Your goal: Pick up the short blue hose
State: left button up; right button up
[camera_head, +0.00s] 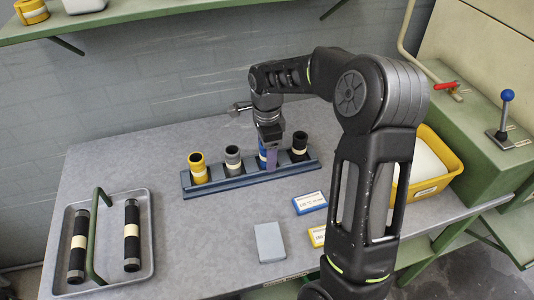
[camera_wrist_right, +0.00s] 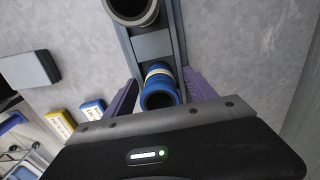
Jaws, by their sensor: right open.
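The short blue hose (camera_head: 262,152) stands upright in a dark blue rack (camera_head: 228,185) on the grey table, partly hidden behind my right gripper (camera_head: 270,152). In the right wrist view the blue hose (camera_wrist_right: 159,90) shows its open round end and a cream band. The purple fingers of my right gripper (camera_wrist_right: 160,88) are open, one on each side of the hose, with visible gaps. Whether a finger touches it lower down is hidden. My left gripper is not in view.
Yellow (camera_head: 198,168), grey (camera_head: 233,160) and black (camera_head: 299,147) hoses stand in the same rack, close by. A tray (camera_head: 149,235) with two black hoses lies at left. A grey box (camera_head: 270,242) and label cards (camera_head: 309,202) lie in front. A yellow bin (camera_head: 447,157) is at right.

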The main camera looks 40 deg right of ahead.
jog(key=shift+c, duration=0.6)
grip_shut()
